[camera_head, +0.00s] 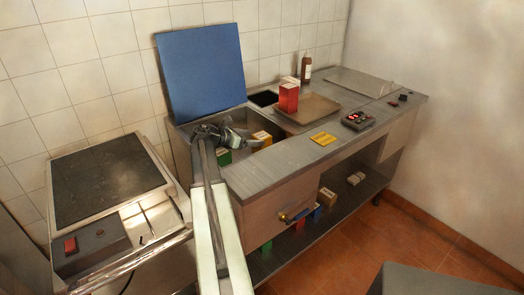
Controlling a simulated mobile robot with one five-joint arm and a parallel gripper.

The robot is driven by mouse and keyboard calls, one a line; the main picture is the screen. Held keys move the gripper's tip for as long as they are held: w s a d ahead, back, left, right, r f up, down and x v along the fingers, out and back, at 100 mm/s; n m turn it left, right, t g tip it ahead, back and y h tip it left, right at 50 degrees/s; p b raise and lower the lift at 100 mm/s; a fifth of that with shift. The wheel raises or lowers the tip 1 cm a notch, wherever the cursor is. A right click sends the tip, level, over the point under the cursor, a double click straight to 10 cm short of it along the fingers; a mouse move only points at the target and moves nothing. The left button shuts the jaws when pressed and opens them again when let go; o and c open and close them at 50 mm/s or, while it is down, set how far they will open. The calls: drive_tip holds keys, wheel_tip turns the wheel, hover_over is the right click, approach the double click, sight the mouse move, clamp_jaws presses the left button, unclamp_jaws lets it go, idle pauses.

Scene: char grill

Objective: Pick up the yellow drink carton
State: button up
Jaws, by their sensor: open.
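A yellow carton (262,138) with a pale top stands inside the open compartment at the left end of the counter. The compartment's near wall hides its lower part. My gripper (238,137) is over the compartment, just left of the yellow carton. It is open, and I see nothing held in it. I cannot tell whether the gripper touches the carton. A green carton (222,156) is lower in the same compartment, partly hidden by my arm.
A blue lid (201,70) stands raised behind the compartment. A brown tray (311,112), red carton (289,97), brown bottle (306,69), flat yellow item (322,138) and dark keypad device (357,120) are on the counter. A dark-topped grill (105,185) stands at left.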

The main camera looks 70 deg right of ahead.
sight(258, 137)
drive_tip(key=b+x, duration=0.1)
drive_tip(key=x, duration=0.4)
drive_tip(key=shift+s+r+b, duration=0.1)
drive_tip(key=shift+b, duration=0.3)
drive_tip(key=shift+r, duration=0.1)
clamp_jaws()
